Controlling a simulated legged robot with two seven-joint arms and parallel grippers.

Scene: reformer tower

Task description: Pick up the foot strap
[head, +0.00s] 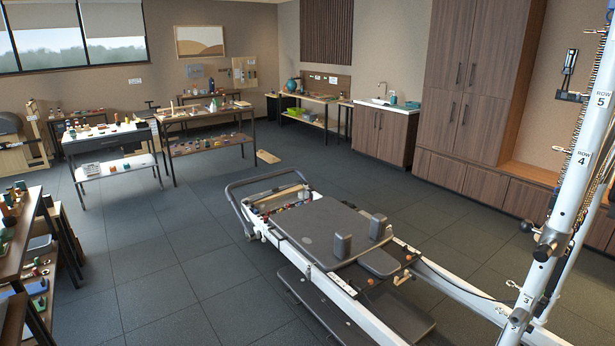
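I cannot make out a foot strap for certain in the head view. The reformer (325,226) stands on the floor at lower centre, with a dark carriage pad, two upright shoulder blocks and a white frame. A grey foot bar (236,200) curves around its far left end. The white tower (575,165) rises at the right with row labels and small fittings. Dark cords and small fittings lie near the carriage's right end, too small to tell apart. Neither of my grippers is in view.
Tables with many small items stand at the back left (110,135) and along the left edge (20,232). A sink counter (385,105) and tall wooden cabinets (470,75) line the back. A small wooden board (268,157) lies on the floor. Dark floor left of the reformer is clear.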

